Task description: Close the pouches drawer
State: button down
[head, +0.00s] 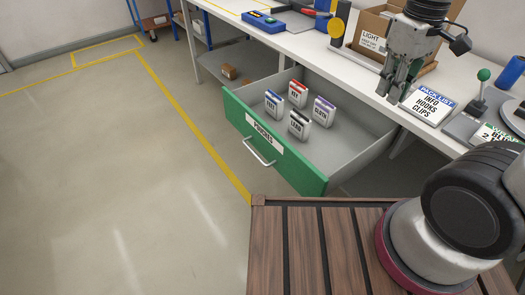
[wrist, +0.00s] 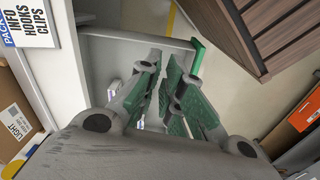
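The pouches drawer (head: 300,176) is pulled out from under the bench. It has a green front with a POUCHES label (head: 265,134) and a silver bar handle (head: 259,151). Inside stand several small labelled packs, including a red-topped KEY pack (head: 297,94) and a dark-topped LEAD pack (head: 299,125). My gripper (head: 392,98) points down over the bench edge, above and behind the drawer front. In the wrist view my gripper (wrist: 168,56) shows a narrow gap between its fingers and holds nothing. Part of the green drawer front (wrist: 197,56) shows beyond the fingertips; the fingers hide much of the drawer.
A small brown box (head: 229,71) sits on the lower shelf. Open floor (head: 110,180) lies left of the drawer.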

jog(key=w+a+f+n+h, duration=0.25)
jog(key=a+f+n, duration=0.45)
jog(key=a, duration=0.6)
jog(key=n+t, duration=0.2)
jog(key=n, duration=1)
send_near(262, 160)
jog(key=shift+n+h, duration=0.3)
jog(key=shift+h, duration=0.05)
jog(key=x, duration=0.6)
jog(key=shift+w+d, duration=0.3)
